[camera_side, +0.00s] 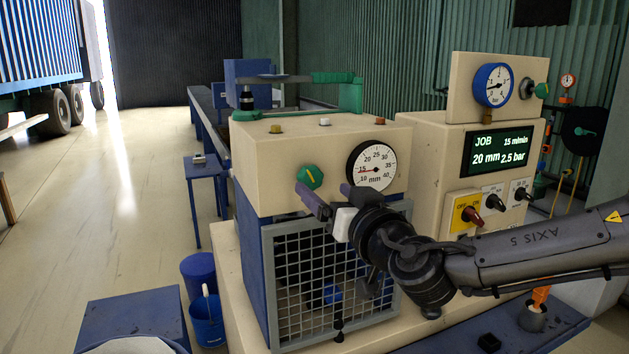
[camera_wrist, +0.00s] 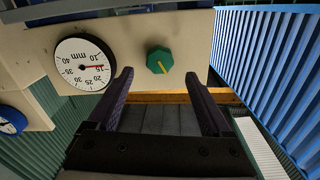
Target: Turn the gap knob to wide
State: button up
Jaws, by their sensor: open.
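The gap knob is a green faceted knob (camera_side: 311,177) with a yellow pointer line, on the cream front panel left of the round mm dial (camera_side: 384,166). In the wrist view the knob (camera_wrist: 160,60) sits just beyond and between my fingertips, its yellow line slanting to the lower right. The dial (camera_wrist: 84,65) appears upside down there; its red needle is near 15. My gripper (camera_side: 324,190) has purple fingers spread apart, empty, in front of the panel close to the knob. In the wrist view my gripper (camera_wrist: 158,76) straddles the knob's line, apparently not touching it.
A screen (camera_side: 499,149) at right reads JOB, 20 mm, 15 m/min, 2.5 bar. Below it are a red-handled switch on yellow (camera_side: 467,213) and black knobs. A mesh guard (camera_side: 330,280) lies under the panel. A blue pressure gauge (camera_side: 493,86) stands upper right.

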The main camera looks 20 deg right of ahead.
aim_at(313, 179)
jog(key=w, duration=0.6)
jog(key=shift+s, duration=0.1)
grip_shut()
dwell(0.3)
jog(key=shift+n, duration=0.3)
